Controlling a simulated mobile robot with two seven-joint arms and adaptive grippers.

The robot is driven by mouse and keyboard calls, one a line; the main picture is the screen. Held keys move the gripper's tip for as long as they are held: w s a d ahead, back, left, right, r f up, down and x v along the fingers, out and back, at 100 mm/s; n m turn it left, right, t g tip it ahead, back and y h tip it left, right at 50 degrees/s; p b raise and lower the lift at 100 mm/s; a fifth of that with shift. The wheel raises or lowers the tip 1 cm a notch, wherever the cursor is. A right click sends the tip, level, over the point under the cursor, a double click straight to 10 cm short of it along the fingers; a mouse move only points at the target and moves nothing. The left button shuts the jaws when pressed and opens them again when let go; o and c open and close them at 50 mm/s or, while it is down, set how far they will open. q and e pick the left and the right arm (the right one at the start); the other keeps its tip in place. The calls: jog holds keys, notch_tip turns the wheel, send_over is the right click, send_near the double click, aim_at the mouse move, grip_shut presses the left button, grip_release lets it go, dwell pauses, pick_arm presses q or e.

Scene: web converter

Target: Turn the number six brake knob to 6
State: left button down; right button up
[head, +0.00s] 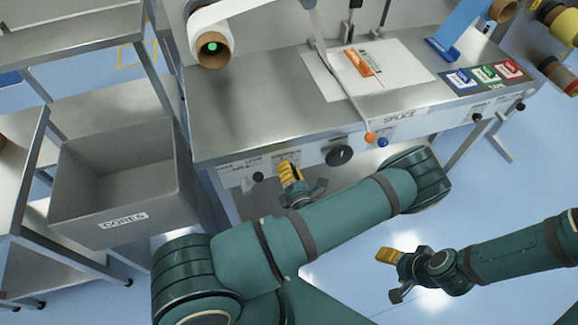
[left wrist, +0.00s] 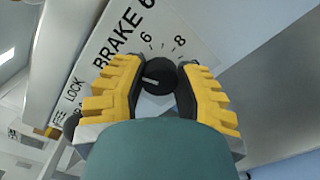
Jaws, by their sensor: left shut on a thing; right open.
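The number six brake knob (left wrist: 162,76) is round and black and shows in the left wrist view beside the "BRAKE 6" label (left wrist: 122,36). A white mark on it points left, while the printed 6 (left wrist: 146,38) is above it and the 8 is up to its right. My left gripper (left wrist: 158,92) is shut on the knob, one yellow-padded finger on each side. In the head view my left gripper (head: 297,180) is at the table's front panel and hides the knob. My right gripper (head: 391,275) is open and empty, away from the panel over the floor.
A large dark knob (head: 340,155) is just right of my left gripper on the panel, and a small dark knob (head: 258,177) is to its left. A grey bin (head: 120,180) stands left of the steel table (head: 250,118). Orange and blue balls (head: 371,138) stick out further right.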

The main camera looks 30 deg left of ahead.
pick_arm(q)
jog(key=m+p, duration=0.1)
jog(key=m, duration=0.3)
jog(key=shift+r+m, duration=0.15)
jog(key=shift+m, duration=0.15)
jog(key=shift+m+p, duration=0.5)
jog(key=shift+m, duration=1.5)
jog(key=c, duration=0.6)
grip_release()
jog(key=v, duration=1.2)
